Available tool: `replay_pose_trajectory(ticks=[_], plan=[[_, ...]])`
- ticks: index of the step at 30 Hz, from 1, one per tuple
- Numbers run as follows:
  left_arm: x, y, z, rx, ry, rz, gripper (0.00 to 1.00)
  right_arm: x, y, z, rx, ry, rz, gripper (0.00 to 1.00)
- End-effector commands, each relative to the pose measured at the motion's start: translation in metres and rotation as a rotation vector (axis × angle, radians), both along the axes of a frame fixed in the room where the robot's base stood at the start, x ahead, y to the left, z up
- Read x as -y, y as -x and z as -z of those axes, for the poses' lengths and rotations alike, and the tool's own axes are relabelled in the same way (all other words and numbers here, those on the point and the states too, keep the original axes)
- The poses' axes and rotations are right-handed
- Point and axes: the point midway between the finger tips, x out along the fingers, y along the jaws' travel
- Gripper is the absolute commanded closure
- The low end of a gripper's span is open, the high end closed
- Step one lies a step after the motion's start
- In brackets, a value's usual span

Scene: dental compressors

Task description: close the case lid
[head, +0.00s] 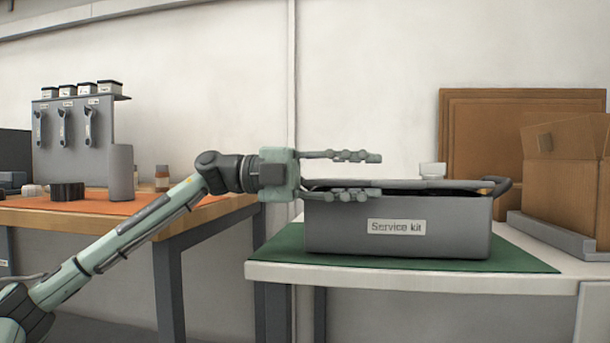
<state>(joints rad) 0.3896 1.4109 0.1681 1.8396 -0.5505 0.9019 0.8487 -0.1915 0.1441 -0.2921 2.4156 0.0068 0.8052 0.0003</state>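The grey case (345,238), labelled "Service kit", stands on a green mat (275,255) on the white table at the right. Its lid (455,184) lies almost flat along the top, with a dark strip showing beneath it towards the right. I cannot tell whether it is fully seated. A dark loop handle (502,186) sticks out at the right end. My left gripper (375,176) is open and empty, pointing right over the case's left part. Its upper finger is above the lid; its lower finger overlaps the top front edge, contact unclear. My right gripper is not in view.
A small white object (432,170) shows at or behind the lid. An open cardboard box (570,185) stands to the right on a grey base. At the left, a wooden bench (200,211) holds a grey cylinder (121,172) and a tool rack (70,135).

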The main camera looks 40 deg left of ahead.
Motion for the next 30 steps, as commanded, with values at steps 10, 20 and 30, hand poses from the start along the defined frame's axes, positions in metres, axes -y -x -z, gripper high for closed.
replay_pose_trajectory(ticks=[10,20,30], plan=[[-0.045,0.026,-0.001,0.003,0.004,-0.003,0.69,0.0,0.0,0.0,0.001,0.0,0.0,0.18],[-0.084,0.051,-0.001,0.0,0.0,0.001,0.69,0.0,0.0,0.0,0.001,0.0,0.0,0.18],[-0.086,0.053,0.0,0.0,-0.002,0.001,0.69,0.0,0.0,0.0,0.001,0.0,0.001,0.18]])
